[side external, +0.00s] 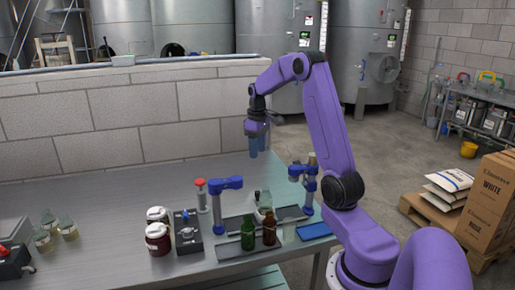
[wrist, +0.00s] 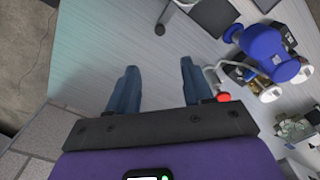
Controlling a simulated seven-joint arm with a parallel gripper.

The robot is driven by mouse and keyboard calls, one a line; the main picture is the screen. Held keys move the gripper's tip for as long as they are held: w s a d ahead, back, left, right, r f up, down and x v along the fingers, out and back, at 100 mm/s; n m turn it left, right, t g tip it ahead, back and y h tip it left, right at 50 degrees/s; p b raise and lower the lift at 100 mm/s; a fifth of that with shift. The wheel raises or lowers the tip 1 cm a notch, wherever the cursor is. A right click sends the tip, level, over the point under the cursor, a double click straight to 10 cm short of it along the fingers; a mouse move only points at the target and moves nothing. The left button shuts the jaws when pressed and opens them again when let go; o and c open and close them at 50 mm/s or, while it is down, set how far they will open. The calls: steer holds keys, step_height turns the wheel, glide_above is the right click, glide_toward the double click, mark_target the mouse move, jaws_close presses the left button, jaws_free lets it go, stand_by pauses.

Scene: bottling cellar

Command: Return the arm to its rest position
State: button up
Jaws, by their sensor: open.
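My purple arm reaches over the bench, and my gripper (side external: 256,146) hangs pointing down in the air above the bench's back part, near the block wall. In the wrist view my gripper (wrist: 157,88) shows two blue fingers spread apart with nothing between them. Only the bench top (wrist: 115,40) lies beneath them. In the side view the fingers overlap one another, so their gap is hidden there.
Lidded jars (side external: 157,238) stand left. A block wall (side external: 120,122) runs behind the bench. Cartons (side external: 490,205) stand right.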

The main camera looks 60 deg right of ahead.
steer(key=shift+a, duration=0.1)
steer(key=a+n, duration=0.1)
steer(key=a, duration=0.3)
steer(key=a+r+n, duration=0.1)
steer(key=a, duration=0.4)
steer(key=w+a, duration=0.1)
steer(key=a, duration=0.4)
steer(key=shift+r+n, duration=0.25)
steer(key=shift+n, duration=0.15)
steer(key=s+a+n, duration=0.3)
steer(key=s+a, duration=0.4)
steer(key=a, duration=0.3)
steer(key=s+a+n, duration=0.3)
steer(key=s+a, duration=0.5)
steer(key=a, duration=0.2)
steer(key=s+a+f+n, duration=0.1)
steer(key=s+a+n, duration=0.1)
steer(key=s, duration=1)
steer(key=shift+n, duration=0.9)
steer(key=shift+a, duration=0.1)
